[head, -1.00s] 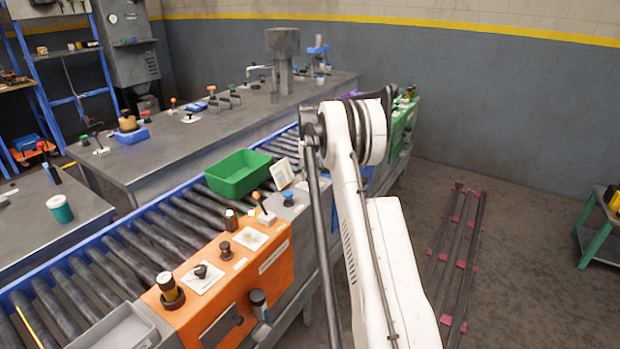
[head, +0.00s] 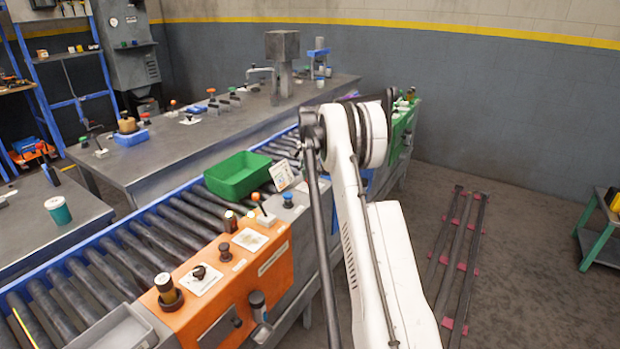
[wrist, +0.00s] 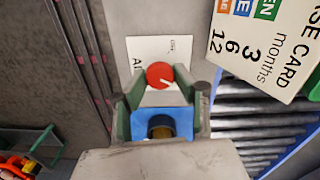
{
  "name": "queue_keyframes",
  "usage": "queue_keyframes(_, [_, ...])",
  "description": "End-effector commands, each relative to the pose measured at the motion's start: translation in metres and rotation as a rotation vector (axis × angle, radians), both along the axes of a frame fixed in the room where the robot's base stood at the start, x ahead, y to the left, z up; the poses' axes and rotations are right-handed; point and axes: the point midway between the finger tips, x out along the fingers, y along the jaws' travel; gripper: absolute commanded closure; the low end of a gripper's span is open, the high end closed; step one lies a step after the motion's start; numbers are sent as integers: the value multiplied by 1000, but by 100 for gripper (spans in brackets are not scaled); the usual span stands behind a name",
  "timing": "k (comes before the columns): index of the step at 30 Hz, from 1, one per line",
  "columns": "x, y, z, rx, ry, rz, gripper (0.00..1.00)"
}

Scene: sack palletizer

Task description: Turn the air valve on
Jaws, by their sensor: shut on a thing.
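In the wrist view, a round red dial (wrist: 160,75) with a white line sits at the edge of a white plate (wrist: 148,50). The plate's lettering is partly hidden; "AI" seems readable. My gripper (wrist: 160,95) has its fingers on either side of a blue part (wrist: 145,115) with a dark round piece and a yellowish piece in it. The fingers appear shut on this blue part. The red dial shows just beyond and between the fingertips. In the head view my arm hides the gripper and the valve.
A card (wrist: 268,45) with large print is close at the right in the wrist view; roller bars (wrist: 250,115) lie below it. In the head view, a green bin (head: 237,178) stands on the conveyor beside an orange control panel (head: 245,265). Floor rails (head: 460,250) lie to the right.

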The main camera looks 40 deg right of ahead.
Motion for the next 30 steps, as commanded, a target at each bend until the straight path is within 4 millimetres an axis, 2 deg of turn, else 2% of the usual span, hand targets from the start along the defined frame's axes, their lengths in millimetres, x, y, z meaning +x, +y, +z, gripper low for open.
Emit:
queue_keyframes(11, [0,0,0,0,-1,-6,98])
queue_keyframes(12, [0,0,0,0,-1,-5,70])
queue_keyframes(16, [0,0,0,0,0,-5,53])
queue_keyframes(25, [0,0,2,0,0,-4,53])
queue_keyframes(30, [0,0,19,0,0,-4,53])
